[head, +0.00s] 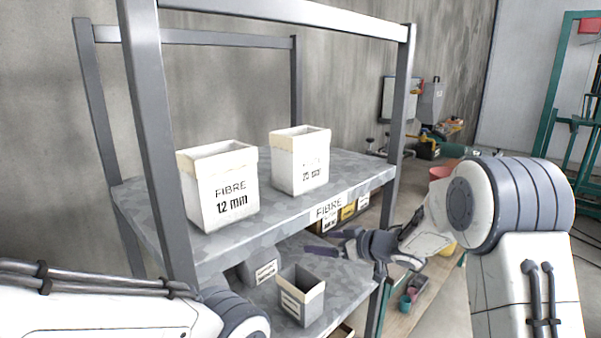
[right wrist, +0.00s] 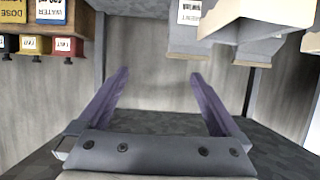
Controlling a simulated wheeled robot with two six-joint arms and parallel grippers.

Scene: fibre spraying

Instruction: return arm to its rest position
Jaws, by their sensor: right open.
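My right arm comes in from the right in the head view. Its gripper (head: 322,243) is at the front right of the grey shelf rack, near the front edge between the upper and lower shelves. In the right wrist view the two purple fingers (right wrist: 160,73) are spread wide with nothing between them. Of my left arm only white links show at the bottom left of the head view; its gripper is out of sight.
On the upper shelf (head: 285,212) stand a FIBRE 12 mm box (head: 222,195) and a second white box (head: 300,170). An open grey box (head: 302,300) stands on the lower shelf, below my right gripper. A rack post (head: 400,110) rises behind the gripper. The right wrist view is upside down.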

